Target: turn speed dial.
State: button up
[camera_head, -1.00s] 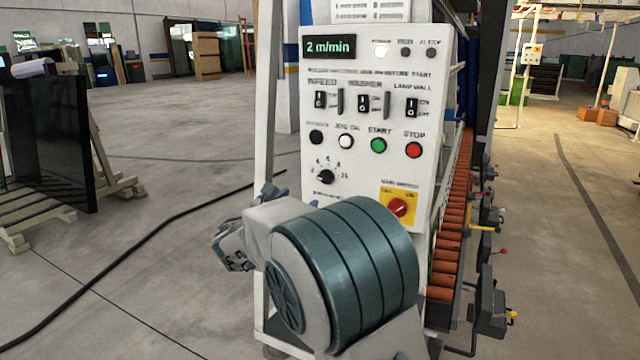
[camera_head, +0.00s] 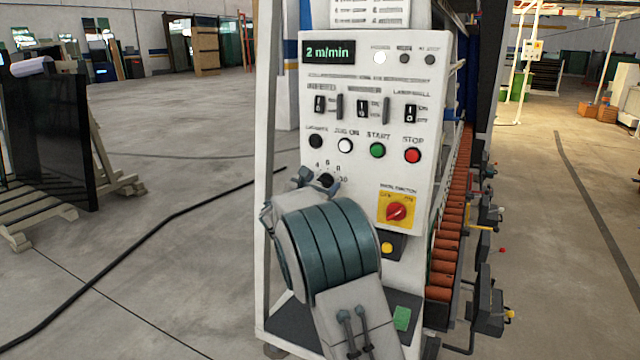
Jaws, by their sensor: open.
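The speed dial (camera_head: 326,179) is a small black knob on the white control panel (camera_head: 355,232), with scale numbers above and to its right. Its lower part is hidden by my arm. The green display (camera_head: 328,50) reads 2 m/min. My gripper (camera_head: 319,183) is open, its grey-blue fingertips showing at the lower left and lower right of the dial. Most of the gripper is hidden behind my wrist. I cannot tell whether the fingers touch the dial.
A red rotary switch (camera_head: 396,211) on a yellow plate is to the right of the dial. Black, white, green (camera_head: 377,150) and red (camera_head: 412,156) buttons sit above it, below a row of rocker switches. Orange rollers (camera_head: 447,225) run along the right.

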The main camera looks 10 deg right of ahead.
jog(key=c, duration=1)
jog(key=shift+b, duration=0.4)
